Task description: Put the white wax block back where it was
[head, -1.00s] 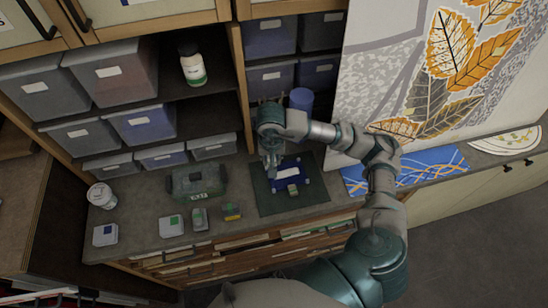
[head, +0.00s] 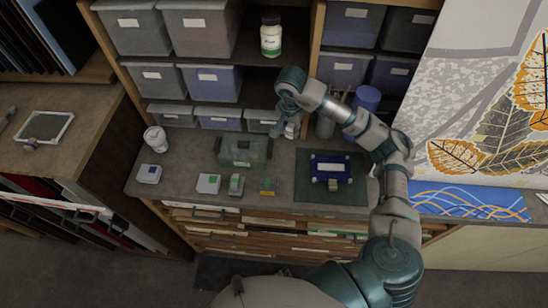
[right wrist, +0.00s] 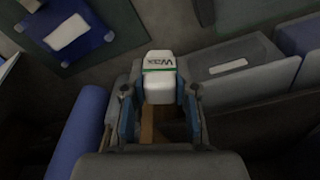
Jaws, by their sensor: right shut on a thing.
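The white wax block (right wrist: 160,85) has a "Wax" label and a green stripe in the right wrist view. My right gripper (right wrist: 158,92) is shut on it, with a finger on each side. In the head view my right gripper (head: 290,122) is held in front of the lower bins, behind and left of the dark green mat (head: 301,190). The white block (head: 292,131) shows only slightly at its fingertips there. On the mat lies a blue tray (head: 318,170) with a white label and a small block (head: 333,185) at its front edge. My left gripper is not in view.
A green see-through case (head: 240,152) stands left of the gripper. Several small colour-marked blocks (head: 208,183) line the counter front. A white tub (head: 155,139) stands at left. A blue cylinder (head: 367,98) is right of the gripper. Shelf bins (head: 217,118) close off the back.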

